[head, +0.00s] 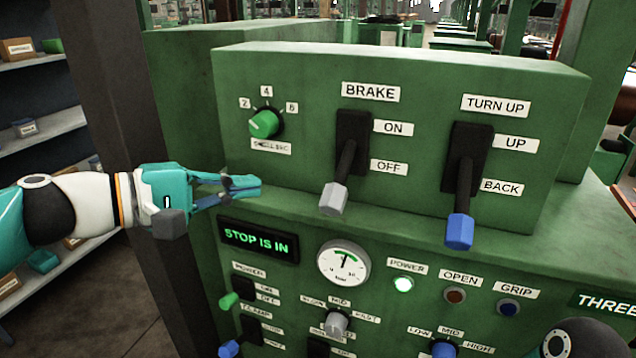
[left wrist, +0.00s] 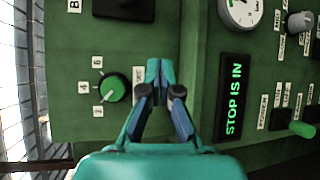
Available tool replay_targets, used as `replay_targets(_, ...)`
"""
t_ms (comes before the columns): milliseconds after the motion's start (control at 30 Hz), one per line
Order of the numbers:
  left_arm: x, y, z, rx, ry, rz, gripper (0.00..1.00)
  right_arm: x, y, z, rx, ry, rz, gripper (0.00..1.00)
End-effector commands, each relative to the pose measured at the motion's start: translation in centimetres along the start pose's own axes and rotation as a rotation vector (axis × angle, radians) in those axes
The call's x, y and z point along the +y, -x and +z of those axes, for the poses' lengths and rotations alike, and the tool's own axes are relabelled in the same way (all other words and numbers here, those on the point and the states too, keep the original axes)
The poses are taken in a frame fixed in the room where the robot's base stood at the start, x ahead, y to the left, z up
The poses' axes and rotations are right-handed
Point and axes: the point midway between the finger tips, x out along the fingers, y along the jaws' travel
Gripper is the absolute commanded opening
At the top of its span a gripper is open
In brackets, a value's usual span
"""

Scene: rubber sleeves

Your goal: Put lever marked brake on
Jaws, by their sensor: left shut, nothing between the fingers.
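The lever marked BRAKE (head: 335,198) has a grey knob and sticks out of a black slot plate. It tilts down, with the knob below the OFF label (head: 388,168); the ON label (head: 393,128) is above that. My left gripper (head: 258,187) is shut and empty, left of the brake lever and apart from it, below the green dial. In the left wrist view the closed fingertips (left wrist: 160,68) point at the green panel between the dial and the display. My right gripper is not in view; a dark rounded part at the bottom right may be my right arm.
The TURN UP lever (head: 460,230) with a blue knob is right of the brake lever, also down. A green dial (head: 264,122) is at upper left. The display (head: 258,239) reads STOP IS IN. A gauge (head: 343,263), lamps and small switches fill the lower panel.

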Motion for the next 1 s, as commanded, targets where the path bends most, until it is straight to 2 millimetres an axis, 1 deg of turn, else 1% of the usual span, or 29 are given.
replay_targets(367, 0.0, -1.3, 0.3, -0.023, -0.002, -0.007, 0.0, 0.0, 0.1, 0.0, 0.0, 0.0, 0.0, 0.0)
replay_targets(467, 0.0, -2.1, 0.4, -0.025, -0.002, -0.007, 0.0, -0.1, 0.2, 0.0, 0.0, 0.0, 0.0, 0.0)
replay_targets(567, 0.0, -3.5, 0.5, -0.028, -0.001, -0.009, 0.0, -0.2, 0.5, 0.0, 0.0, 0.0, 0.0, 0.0)
replay_targets(667, 0.0, -5.2, 0.5, -0.028, -0.002, -0.01, 0.0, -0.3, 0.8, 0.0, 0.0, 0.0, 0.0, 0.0)
replay_targets(933, 0.0, -10.8, 0.7, -0.026, -0.001, -0.01, 0.0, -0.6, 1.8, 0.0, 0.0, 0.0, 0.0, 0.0)
replay_targets(967, 0.0, -11.3, 0.7, -0.026, -0.002, -0.009, 0.0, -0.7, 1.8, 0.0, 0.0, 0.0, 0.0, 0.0)
replay_targets(1000, 0.2, -10.9, 1.4, -0.024, -0.005, -0.006, 0.0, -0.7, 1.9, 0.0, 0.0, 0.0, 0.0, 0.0)
